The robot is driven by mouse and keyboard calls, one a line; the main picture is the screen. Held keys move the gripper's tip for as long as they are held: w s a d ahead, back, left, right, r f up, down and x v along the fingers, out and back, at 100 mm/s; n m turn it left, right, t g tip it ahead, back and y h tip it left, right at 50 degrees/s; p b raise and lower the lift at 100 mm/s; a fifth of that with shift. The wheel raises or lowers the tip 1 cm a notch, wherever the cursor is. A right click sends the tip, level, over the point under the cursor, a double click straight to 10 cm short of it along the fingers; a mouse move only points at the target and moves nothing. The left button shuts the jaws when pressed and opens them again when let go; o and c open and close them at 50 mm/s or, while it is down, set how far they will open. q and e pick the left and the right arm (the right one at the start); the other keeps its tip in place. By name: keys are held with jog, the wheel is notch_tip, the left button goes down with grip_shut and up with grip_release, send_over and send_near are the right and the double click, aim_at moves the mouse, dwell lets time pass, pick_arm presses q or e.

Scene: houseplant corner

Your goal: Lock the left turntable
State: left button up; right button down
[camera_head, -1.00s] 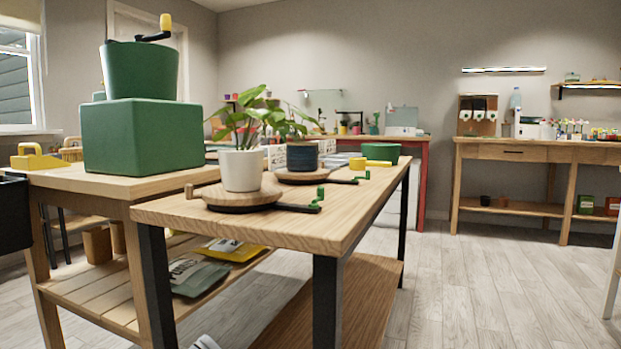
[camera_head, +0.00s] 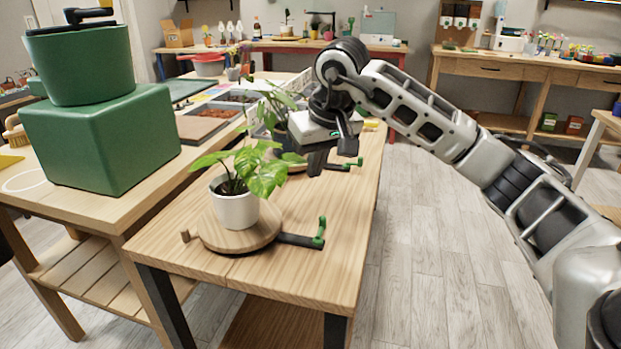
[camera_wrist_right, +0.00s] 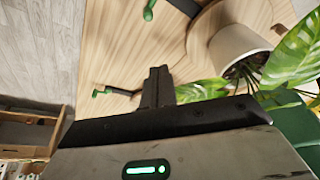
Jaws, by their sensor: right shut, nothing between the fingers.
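Two round wooden turntables stand on the narrow wooden table. The nearer turntable (camera_head: 215,238), further left in the picture, bears a leafy plant in a white pot (camera_head: 236,209). A black lever (camera_head: 296,240) with a green upright handle (camera_head: 320,233) sticks out to its right. In the wrist view, its handle (camera_wrist_right: 149,10) and pot (camera_wrist_right: 236,46) show at the top. The farther turntable is mostly hidden; its green-tipped lever (camera_head: 350,165) shows. My right gripper (camera_head: 317,162) is shut and empty, beside the farther lever, apart from the nearer handle. It also shows in the wrist view (camera_wrist_right: 157,85).
A dark pot with a plant (camera_head: 278,122) stands behind the near plant, close to my right gripper. A big green box (camera_head: 100,140) with a green tub (camera_head: 80,65) stands on the left table. The tabletop right of the nearer turntable is clear.

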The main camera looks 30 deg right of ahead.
aim_at(320, 230)
jog(key=shift+d+r, duration=0.15)
jog(key=shift+d, duration=0.1)
jog(key=b+x, duration=0.1)
jog(key=x, duration=0.8)
jog(key=shift+a+f, duration=0.1)
jog(key=shift+f, duration=0.15)
jog(key=shift+s+f, duration=0.15)
jog(key=shift+f, duration=0.2)
jog(key=shift+s+a+r, duration=0.1)
jog(key=shift+s, duration=1.55)
